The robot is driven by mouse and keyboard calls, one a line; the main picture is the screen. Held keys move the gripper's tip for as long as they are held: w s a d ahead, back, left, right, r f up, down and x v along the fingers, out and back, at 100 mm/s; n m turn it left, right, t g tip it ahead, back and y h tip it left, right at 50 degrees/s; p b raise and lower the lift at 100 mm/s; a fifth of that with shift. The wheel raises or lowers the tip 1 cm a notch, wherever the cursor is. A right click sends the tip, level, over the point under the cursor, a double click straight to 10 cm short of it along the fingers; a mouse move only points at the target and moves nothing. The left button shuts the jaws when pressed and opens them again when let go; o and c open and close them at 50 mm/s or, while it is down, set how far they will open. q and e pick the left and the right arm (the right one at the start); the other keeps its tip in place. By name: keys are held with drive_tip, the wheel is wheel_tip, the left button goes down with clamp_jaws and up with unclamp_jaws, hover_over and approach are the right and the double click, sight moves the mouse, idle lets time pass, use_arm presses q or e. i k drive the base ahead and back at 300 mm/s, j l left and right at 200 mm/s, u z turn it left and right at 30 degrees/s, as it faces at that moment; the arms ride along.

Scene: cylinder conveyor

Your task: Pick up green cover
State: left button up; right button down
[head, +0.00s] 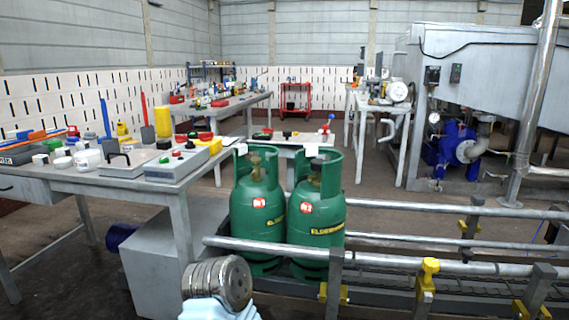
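I cannot tell for sure which thing is the green cover. Small green pieces lie on the grey control box (178,166) on the left workbench, beside red and black ones. Another green item (262,136) lies on the low white table behind the cylinders. Two green gas cylinders (258,212) and (316,218) stand upright side by side on the conveyor, each with a green collar around a brass valve. No gripper fingers show in view.
The left workbench (60,180) holds several tools and boxes. Metal conveyor rails (390,261) with yellow clamps run rightward in front of the cylinders. A ribbed silver part (218,283) with a pale blue piece is at the bottom. A large grey machine (490,80) stands right.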

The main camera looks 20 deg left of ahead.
sight(55, 144)
drive_tip(key=u, duration=3.6)
drive_tip(key=i+l+u, duration=0.1)
drive_tip(key=u, duration=1.35)
drive_tip(key=l+u, duration=0.1)
drive_tip(key=u, duration=1.3)
drive_tip(key=l+u, duration=0.1)
drive_tip(key=u, duration=1.35)
drive_tip(key=k+l+u, duration=0.1)
drive_tip(key=u, duration=0.25)
drive_tip(key=k+u, duration=0.15)
drive_tip(key=u, duration=0.2)
drive_tip(key=k+u, duration=0.1)
drive_tip(key=u, duration=0.3)
drive_tip(key=k+l+u, duration=0.15)
drive_tip(key=k+u, duration=0.25)
drive_tip(key=k, duration=0.6)
drive_tip(key=k+l, duration=0.1)
drive_tip(key=k, duration=2.3)
